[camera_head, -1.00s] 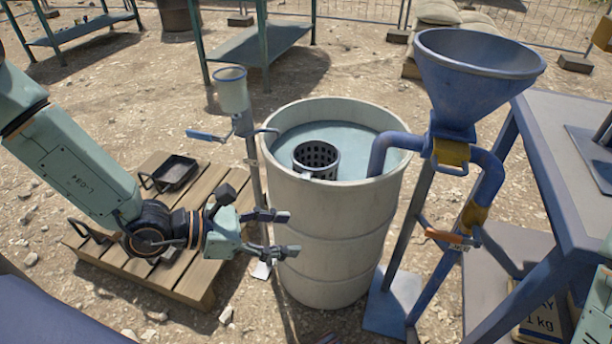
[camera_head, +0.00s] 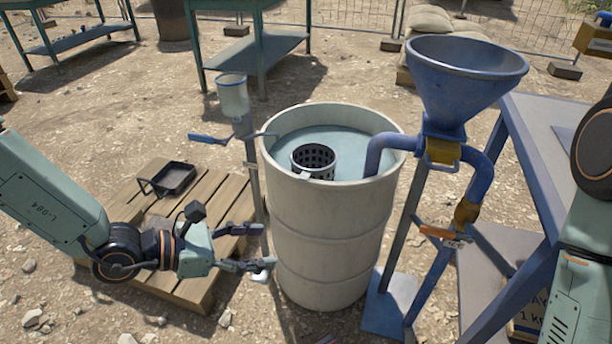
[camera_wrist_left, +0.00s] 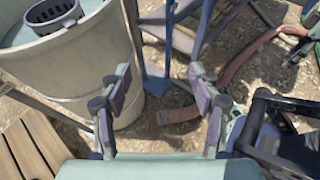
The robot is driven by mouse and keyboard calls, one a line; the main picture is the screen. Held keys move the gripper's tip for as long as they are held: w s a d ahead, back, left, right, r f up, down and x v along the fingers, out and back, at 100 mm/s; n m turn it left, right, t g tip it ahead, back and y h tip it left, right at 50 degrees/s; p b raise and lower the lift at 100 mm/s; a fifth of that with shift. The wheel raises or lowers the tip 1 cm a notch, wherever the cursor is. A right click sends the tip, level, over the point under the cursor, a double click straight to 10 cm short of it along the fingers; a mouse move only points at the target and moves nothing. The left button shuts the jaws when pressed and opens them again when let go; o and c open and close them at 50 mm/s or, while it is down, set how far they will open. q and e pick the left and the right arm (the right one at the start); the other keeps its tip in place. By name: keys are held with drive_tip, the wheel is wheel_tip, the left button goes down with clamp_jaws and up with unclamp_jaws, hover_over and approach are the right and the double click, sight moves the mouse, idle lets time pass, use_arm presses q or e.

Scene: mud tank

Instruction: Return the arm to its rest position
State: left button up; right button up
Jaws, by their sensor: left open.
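My left arm comes in from the left over a wooden pallet. Its gripper (camera_head: 262,250) is open and empty, in front of the left side of the pale drum (camera_head: 330,235) in the head view. The drum (camera_wrist_left: 85,75) shows at the left of that view. At the right edge of the head view a green and black arm link of mine shows; the right gripper is not seen there.
The drum holds greyish liquid and a black perforated basket (camera_head: 314,160). A blue funnel (camera_head: 465,80) with pipe and valve stands right of it. A thin stand with a cup (camera_head: 233,95) stands behind the gripper. A black tray (camera_head: 170,179) lies on the pallet (camera_head: 190,290). A blue table (camera_head: 545,130) is at right.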

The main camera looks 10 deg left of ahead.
use_arm(q)
drive_tip(key=shift+w+d+f, duration=0.1)
drive_tip(key=shift+w, duration=0.05)
drive_tip(key=s+a+f+m+g+y, duration=0.3)
drive_tip(key=s+f+m+g+y, duration=0.2)
drive_tip(key=s+f+m+g, duration=0.65)
drive_tip(key=s+a+f+m+t+y, duration=0.3)
drive_tip(key=s+a+m+y, duration=0.2)
drive_tip(key=a+y, duration=0.1)
drive_tip(key=s+d+f+m, duration=0.2)
drive_tip(key=s+d+m, duration=0.2)
drive_tip(key=m, duration=0.4)
drive_tip(key=shift+s+f, duration=0.3)
drive_tip(key=shift+s, duration=0.5)
